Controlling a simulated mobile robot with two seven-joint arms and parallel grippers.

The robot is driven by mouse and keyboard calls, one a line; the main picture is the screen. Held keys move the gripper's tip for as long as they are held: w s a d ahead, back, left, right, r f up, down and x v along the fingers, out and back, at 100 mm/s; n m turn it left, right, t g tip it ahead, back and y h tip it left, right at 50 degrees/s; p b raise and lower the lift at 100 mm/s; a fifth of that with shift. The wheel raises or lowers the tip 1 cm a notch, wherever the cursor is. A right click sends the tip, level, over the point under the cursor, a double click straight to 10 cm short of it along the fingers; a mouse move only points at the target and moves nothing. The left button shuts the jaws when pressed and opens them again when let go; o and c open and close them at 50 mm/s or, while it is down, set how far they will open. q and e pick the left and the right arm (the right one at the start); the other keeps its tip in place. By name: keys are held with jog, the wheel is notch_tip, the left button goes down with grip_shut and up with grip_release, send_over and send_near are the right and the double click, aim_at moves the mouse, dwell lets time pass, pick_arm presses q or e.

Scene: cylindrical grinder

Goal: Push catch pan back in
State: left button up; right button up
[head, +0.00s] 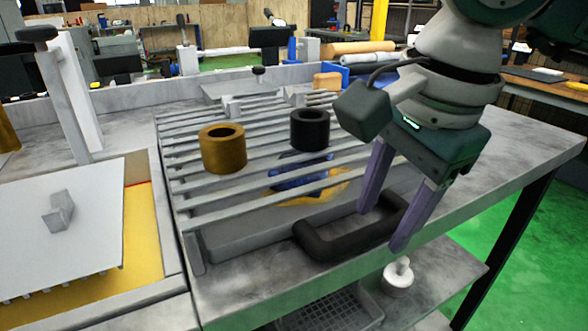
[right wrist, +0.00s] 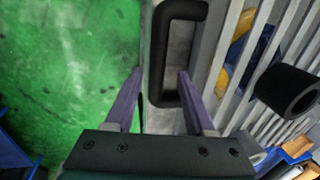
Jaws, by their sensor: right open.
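The grey catch pan (head: 250,232) sits under the slatted grate on the bench, with a blue and yellow thing showing between the slats. Its black U-shaped handle (head: 335,249) sticks out at the front and also shows in the right wrist view (right wrist: 158,45). My right gripper (head: 381,229) is open at the right end of the handle. In the right wrist view (right wrist: 160,75) its two purple fingers lie on either side of the handle's bar. I cannot tell whether they touch it. My left gripper is not in view.
A brass ring (head: 222,155) and a black ring (head: 310,138) stand on the grate (head: 190,190). A tilted grey plate (head: 75,235) over a yellow-lined tray lies at left. A white knob-topped object (head: 398,280) and a mesh basket (head: 330,311) are below the bench edge.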

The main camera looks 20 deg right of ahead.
notch_tip(320, 180, up, 10)
jog(key=s, duration=0.2)
jog(key=shift+p, duration=0.4)
jog(key=shift+f, duration=0.15)
